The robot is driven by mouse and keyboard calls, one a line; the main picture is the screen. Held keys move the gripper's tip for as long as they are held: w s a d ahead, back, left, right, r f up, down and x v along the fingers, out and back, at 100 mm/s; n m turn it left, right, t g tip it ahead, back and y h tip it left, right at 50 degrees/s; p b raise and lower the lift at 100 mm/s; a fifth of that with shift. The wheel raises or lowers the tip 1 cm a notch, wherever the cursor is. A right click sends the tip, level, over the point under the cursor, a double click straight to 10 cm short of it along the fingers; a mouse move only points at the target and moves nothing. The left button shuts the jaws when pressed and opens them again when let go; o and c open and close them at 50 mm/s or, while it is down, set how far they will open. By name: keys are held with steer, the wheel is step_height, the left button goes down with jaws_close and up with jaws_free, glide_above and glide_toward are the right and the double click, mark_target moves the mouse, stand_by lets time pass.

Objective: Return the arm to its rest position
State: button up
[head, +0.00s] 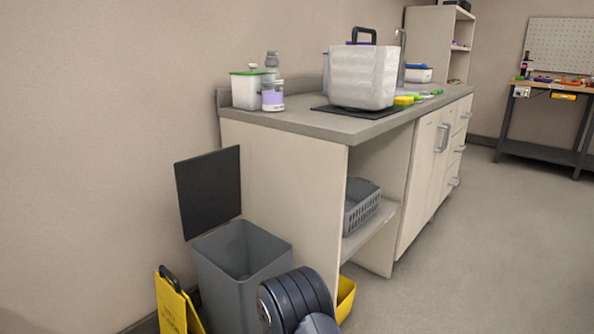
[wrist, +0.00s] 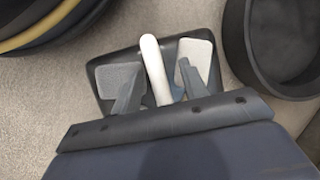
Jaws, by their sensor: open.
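My gripper (wrist: 157,72) shows in the wrist view with its two grey finger pads apart. A white rod-like handle (wrist: 151,58) with a bluish part near its lower end lies between the fingers in this view. I cannot tell its distance from them, and no contact is visible. A dark, shallow tray-like thing (wrist: 104,53) lies behind the fingers on the pale floor. The gripper does not show clearly in the head view; a dark ridged part at the bottom there appears to be my arm.
An open grey bin (head: 240,262), a yellow floor sign (head: 172,303) and a yellow container (head: 346,296) stand near the counter (head: 290,122). A dark round container (wrist: 262,75) is at right in the wrist view. Floor (head: 475,240) is clear at right.

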steer(key=shift+f+b, duration=0.4)
steer(key=shift+f, duration=0.1)
steer(key=p+v, duration=0.5)
steer(key=v, duration=0.5)
steer(key=b+x, duration=0.5)
steer(key=x, duration=0.5)
steer(key=shift+f, duration=0.15)
step_height(320, 180, up, 6)
steer(key=p, duration=0.4)
steer(key=w+d+r+p, duration=0.3)
steer(key=d+r+p, duration=0.2)
steer(key=r, duration=0.8)
steer(key=w+d+r+m+p, duration=0.1)
steer(key=w+d+r+p, duration=0.3)
steer(key=d+r, duration=0.8)
steer(key=w+d+r+p, duration=0.4)
steer(key=d+r+p, duration=0.4)
steer(key=r, duration=0.7)
steer(key=shift+d+r+m+y, duration=0.2)
steer(key=shift+m+y, duration=0.1)
steer(key=shift+m, duration=0.1)
